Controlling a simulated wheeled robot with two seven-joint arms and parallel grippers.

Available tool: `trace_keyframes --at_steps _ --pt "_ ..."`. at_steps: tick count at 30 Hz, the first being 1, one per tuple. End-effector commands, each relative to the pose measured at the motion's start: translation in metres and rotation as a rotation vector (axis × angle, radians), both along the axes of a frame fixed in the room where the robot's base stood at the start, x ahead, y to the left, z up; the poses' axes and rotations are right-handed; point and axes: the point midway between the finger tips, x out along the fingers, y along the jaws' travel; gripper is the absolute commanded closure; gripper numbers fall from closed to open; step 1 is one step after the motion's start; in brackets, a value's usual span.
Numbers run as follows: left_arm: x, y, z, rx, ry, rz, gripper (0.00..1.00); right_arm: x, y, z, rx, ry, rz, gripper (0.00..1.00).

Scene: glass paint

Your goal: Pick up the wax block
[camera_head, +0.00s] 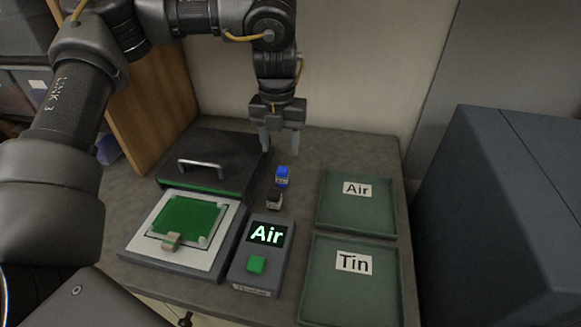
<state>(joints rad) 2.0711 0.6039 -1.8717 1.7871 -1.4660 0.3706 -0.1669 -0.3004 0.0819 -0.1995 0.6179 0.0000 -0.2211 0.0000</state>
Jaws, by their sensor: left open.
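A small tan block (172,241), which looks like the wax block, sits at the front edge of a green pane (188,218). The pane lies on a pale plate in the open dark box at the left of the table. My left gripper (281,151) is open and empty, pointing down over the back of the table. It is behind and to the right of the tan block, well apart from it. A blue bottle (282,177) and a dark bottle (274,201) stand in front of the gripper. My right gripper is not in view.
The box's dark lid (212,160), with a metal handle, is behind the pane. A grey device (250,283) with a lit "Air" display and green button stands beside the box. Green trays labelled "Air" (382,221) and "Tin" (318,311) lie at the right.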

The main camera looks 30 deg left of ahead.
Motion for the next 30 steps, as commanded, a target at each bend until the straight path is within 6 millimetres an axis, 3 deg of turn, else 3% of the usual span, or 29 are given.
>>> trace_keyframes --at_steps 6,11,18,20,24,30 --pt "0.016 -0.004 -0.040 -0.001 0.026 -0.005 0.49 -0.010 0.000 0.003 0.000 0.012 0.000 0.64" --pt "0.021 -0.004 -0.061 0.000 0.030 -0.005 0.49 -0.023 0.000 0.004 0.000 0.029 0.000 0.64" --pt "0.023 -0.003 -0.067 0.001 0.030 -0.004 0.49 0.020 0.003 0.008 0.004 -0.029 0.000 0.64" --pt "0.023 -0.002 -0.073 0.002 0.033 -0.005 0.49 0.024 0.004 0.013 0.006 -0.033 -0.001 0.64" --pt "0.026 -0.001 -0.093 0.003 0.033 -0.007 0.49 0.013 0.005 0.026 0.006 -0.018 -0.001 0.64" --pt "0.025 0.000 -0.114 0.002 0.029 -0.005 0.49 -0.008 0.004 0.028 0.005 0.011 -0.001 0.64"
